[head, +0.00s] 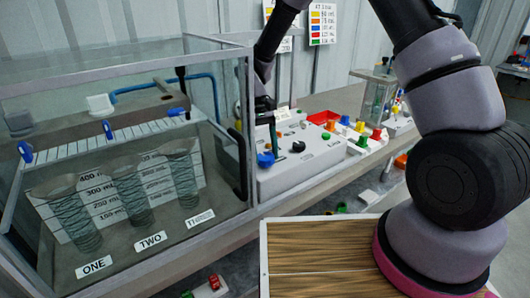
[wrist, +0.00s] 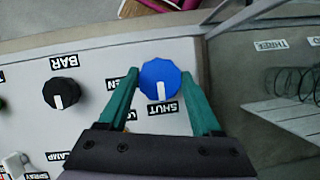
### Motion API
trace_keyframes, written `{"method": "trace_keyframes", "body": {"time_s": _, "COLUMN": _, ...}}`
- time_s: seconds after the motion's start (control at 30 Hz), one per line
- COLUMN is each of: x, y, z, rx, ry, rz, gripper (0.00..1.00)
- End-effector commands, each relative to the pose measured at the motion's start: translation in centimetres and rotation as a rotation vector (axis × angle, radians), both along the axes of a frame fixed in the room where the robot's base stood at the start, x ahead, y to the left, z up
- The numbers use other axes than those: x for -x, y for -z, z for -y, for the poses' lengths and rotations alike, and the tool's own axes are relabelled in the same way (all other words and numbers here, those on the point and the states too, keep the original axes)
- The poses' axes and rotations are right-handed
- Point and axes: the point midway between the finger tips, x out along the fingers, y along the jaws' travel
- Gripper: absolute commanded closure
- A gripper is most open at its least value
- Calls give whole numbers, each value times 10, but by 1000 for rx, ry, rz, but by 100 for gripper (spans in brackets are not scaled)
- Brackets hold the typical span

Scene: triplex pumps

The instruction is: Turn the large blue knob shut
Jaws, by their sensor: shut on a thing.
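The large blue knob (wrist: 158,72) sits on the white panel near its edge, seen from above in the wrist view. Its white pointer mark points toward the SHUT label (wrist: 164,108). My gripper (wrist: 160,77) has its two teal fingers on either side of the knob, shut on it. In the head view the blue knob (head: 265,160) shows at the near left of the white panel, just below my gripper (head: 272,148). Another label beside the knob is partly hidden by a finger.
A black knob (wrist: 61,93) labelled BAR stands left of the fingers. In the head view, a glass tank (head: 120,65) with several cylinders stands close left of my gripper.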

Motion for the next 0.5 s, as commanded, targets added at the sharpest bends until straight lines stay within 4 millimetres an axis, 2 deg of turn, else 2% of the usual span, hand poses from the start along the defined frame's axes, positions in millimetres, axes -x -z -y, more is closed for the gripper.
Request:
{"method": "trace_keyframes", "body": {"time_s": 0.37, "x": -1, "y": 0, "z": 0, "rx": -2, "ry": -6, "rz": 3, "gripper": 90}}
{"method": "trace_keyframes", "body": {"time_s": 0.4, "x": -1, "y": 0, "z": 0, "rx": -2, "ry": -6, "rz": 3, "gripper": 23}}
{"method": "trace_keyframes", "body": {"time_s": 0.43, "x": -1, "y": 0, "z": 0, "rx": -1, "ry": -6, "rz": 2, "gripper": 11}}
{"method": "trace_keyframes", "body": {"time_s": 0.47, "x": -1, "y": 0, "z": 0, "rx": -1, "ry": -6, "rz": 2, "gripper": 4}}
{"method": "trace_keyframes", "body": {"time_s": 0.5, "x": -1, "y": 0, "z": 0, "rx": -1, "ry": -6, "rz": 2, "gripper": 4}}
